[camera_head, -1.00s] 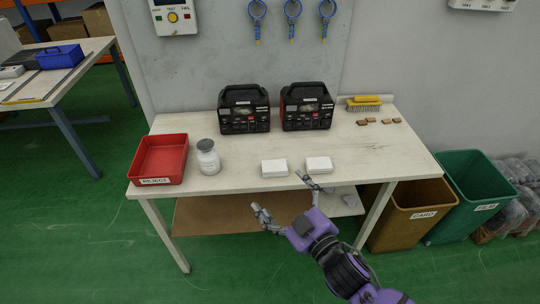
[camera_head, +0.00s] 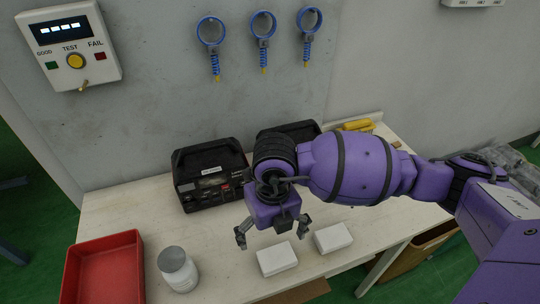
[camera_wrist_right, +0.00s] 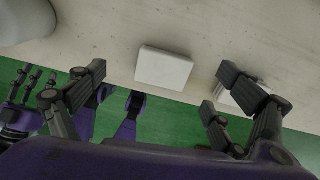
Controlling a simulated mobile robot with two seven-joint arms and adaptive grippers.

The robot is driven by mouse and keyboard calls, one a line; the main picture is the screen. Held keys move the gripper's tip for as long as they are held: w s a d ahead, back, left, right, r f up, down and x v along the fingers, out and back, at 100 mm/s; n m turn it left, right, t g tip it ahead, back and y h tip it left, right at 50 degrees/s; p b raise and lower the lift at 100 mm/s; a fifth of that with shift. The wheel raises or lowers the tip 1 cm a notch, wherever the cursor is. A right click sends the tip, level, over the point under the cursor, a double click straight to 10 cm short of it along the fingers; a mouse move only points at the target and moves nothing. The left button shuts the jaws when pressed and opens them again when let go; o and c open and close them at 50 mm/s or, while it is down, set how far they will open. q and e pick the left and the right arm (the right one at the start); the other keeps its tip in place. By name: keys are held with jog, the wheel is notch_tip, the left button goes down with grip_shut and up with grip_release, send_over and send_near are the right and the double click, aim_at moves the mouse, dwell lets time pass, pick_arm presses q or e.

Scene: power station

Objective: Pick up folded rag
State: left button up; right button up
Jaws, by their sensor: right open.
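Two white folded rags lie side by side near the table's front edge, the left rag (camera_head: 277,259) and the right rag (camera_head: 333,238). My right gripper (camera_head: 272,234) is open and empty, pointing down above and just behind the left rag. In the right wrist view the left rag (camera_wrist_right: 163,68) shows between the spread fingers, apart from them. The right rag (camera_wrist_right: 246,92) is partly hidden behind a finger there. My left gripper (camera_wrist_right: 28,88) shows low at the left of the wrist view, off the table; its jaw state is unclear.
A black tester (camera_head: 210,173) stands behind; a second (camera_head: 290,130) is mostly hidden by my arm. A yellow brush (camera_head: 356,125) lies at the back right.

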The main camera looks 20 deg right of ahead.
aim_at(277, 256)
jog(key=shift+s+d+f+m, duration=0.15)
jog(key=shift+s+d+f, duration=0.2)
jog(key=shift+s, duration=0.25)
jog(key=shift+s+d+f+m, duration=0.15)
jog(key=shift+s+d+f, duration=0.15)
jog(key=shift+s, duration=0.3)
jog(key=shift+w+a+f, duration=0.1)
jog(key=shift+w+f, duration=0.1)
jog(key=shift+f, duration=0.95)
notch_tip(277, 256, down, 3)
jog(key=shift+s+f, duration=0.15)
jog(key=shift+f, duration=0.25)
jog(key=shift+c, duration=0.7)
jog(key=c, duration=0.8)
pick_arm(q)
jog(key=shift+g, duration=0.3)
jog(key=s, duration=0.2)
jog(key=s+f, duration=0.1)
jog(key=s, duration=0.1)
jog(key=shift+s, duration=0.25)
pick_arm(e)
jog(key=shift+c, duration=0.7)
pick_arm(q)
jog(key=shift+w, duration=0.2)
